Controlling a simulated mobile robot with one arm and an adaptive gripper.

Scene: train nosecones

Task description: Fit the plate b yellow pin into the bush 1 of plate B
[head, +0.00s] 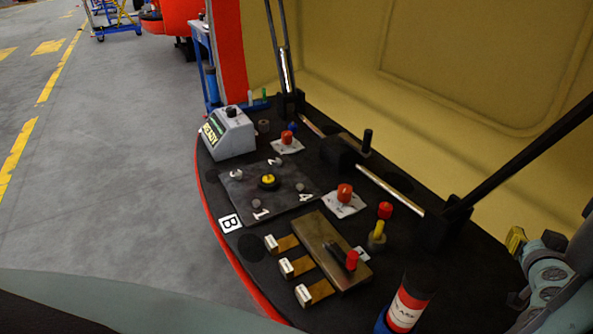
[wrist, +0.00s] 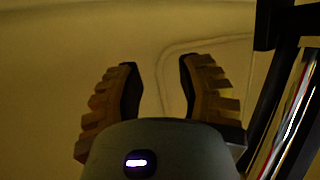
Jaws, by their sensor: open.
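Plate B (head: 235,190) is a dark square plate on the black deck, beside a white "B" label (head: 230,222). It has numbered spots near its corners; bush 1 (head: 256,203) is the small grey round piece by the "1". A yellow-topped piece with a black base (head: 268,181) stands at the plate's middle. My gripper (wrist: 157,76) is open and empty in the wrist view, facing the yellow wall, away from the plate and pins.
A red-and-blue can (head: 407,303) stands at the front right. A grey "READY" box (head: 230,133) stands at the left. Black wiper arms (head: 520,150) and metal rods cross the back.

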